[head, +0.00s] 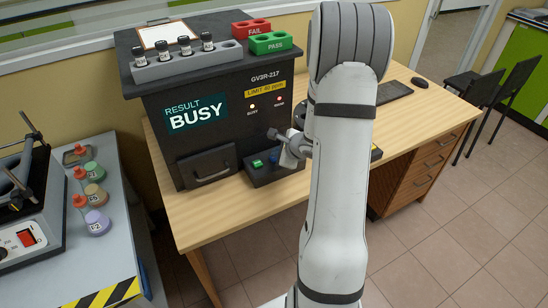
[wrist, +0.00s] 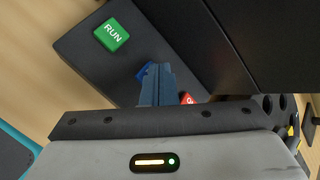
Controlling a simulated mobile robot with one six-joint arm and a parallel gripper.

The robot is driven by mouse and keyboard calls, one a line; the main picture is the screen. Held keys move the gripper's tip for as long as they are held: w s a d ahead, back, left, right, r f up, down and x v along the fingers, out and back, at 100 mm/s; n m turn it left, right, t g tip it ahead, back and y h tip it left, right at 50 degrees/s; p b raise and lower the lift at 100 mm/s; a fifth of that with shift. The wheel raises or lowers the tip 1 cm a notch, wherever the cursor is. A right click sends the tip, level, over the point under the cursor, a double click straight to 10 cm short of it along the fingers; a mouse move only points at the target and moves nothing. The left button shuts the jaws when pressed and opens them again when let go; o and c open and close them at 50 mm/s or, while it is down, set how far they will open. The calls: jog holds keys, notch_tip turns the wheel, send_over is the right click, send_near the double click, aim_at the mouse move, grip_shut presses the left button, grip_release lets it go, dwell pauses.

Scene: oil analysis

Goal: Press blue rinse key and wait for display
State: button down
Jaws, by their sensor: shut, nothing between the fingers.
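The black analyzer (head: 225,140) stands on the wooden table. Its display (head: 196,114) reads "RESULT BUSY", and the lamp above the word BUSY glows. The key block (head: 258,178) sits at its front right. The wrist view shows the green RUN key (wrist: 111,34), the blue key (wrist: 143,71) and part of a red key (wrist: 187,98). My gripper (wrist: 157,70) is shut and empty, its fingertips over the blue key and hiding most of it. I cannot tell whether they touch it.
On top of the analyzer are a rack (head: 188,66) with several vials, a red FAIL block (head: 251,28) and a green PASS block (head: 270,43). A side bench (head: 125,240) at left holds several coloured-cap bottles. The table front is clear.

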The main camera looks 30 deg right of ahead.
dwell(0.5)
jog(key=shift+r+p, duration=0.45)
jog(key=shift+r, duration=0.4)
jog(key=shift+r+p, duration=1.65)
jog(key=shift+r, duration=0.95)
jog(key=shift+f, duration=0.1)
